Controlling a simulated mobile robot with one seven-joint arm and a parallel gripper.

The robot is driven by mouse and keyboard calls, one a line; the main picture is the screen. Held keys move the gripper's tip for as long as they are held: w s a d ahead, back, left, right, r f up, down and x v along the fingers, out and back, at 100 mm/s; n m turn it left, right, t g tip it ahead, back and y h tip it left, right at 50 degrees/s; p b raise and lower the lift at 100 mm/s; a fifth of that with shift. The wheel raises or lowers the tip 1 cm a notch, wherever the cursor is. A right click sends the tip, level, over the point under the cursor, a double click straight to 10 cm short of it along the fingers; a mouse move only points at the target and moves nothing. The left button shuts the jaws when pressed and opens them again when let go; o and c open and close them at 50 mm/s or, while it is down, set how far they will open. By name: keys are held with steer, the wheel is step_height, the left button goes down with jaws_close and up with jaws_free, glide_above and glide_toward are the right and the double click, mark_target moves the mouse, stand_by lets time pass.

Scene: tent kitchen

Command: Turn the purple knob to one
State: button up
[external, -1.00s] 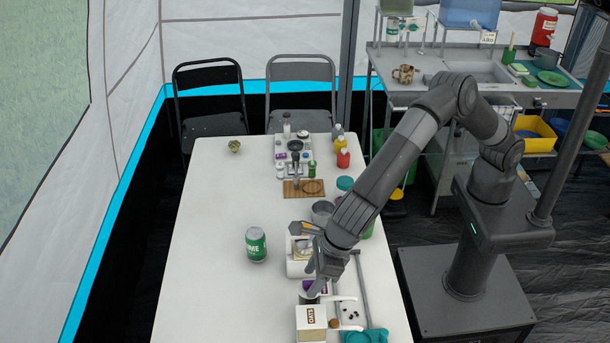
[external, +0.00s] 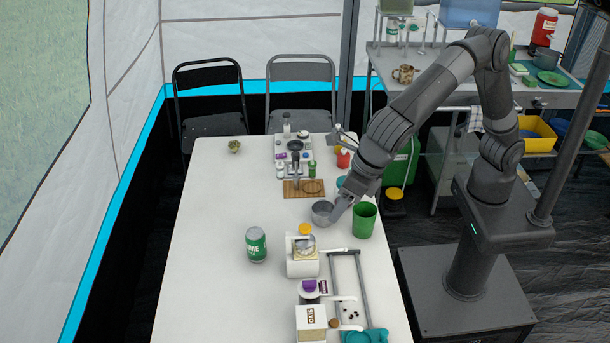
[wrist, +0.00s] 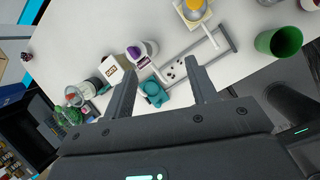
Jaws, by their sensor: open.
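My gripper (external: 338,211) is over the right side of the table, near the metal bowl and behind the knob. In the wrist view, my gripper (wrist: 162,66) has its two fingers wide apart, with nothing held between them. It is clear of the knob.
The OATS box (external: 311,322) and a teal item (external: 366,336) are close to the knob. A white appliance (external: 302,266) stands behind it. A metal bowl (external: 322,212) and green cup (external: 364,220) are near my gripper.

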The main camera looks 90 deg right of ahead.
steer(key=s+d+r+m, duration=0.2)
steer(key=s+d+m, duration=0.1)
steer(key=d, duration=0.4)
steer(key=s+d+r+m, duration=0.3)
steer(key=s+d+m, duration=0.1)
steer(key=d+m, duration=0.1)
steer(key=shift+d+r+m, duration=0.3)
steer(key=shift+d+m, duration=0.1)
steer(key=shift+d, duration=0.45)
steer(key=shift+s, duration=0.1)
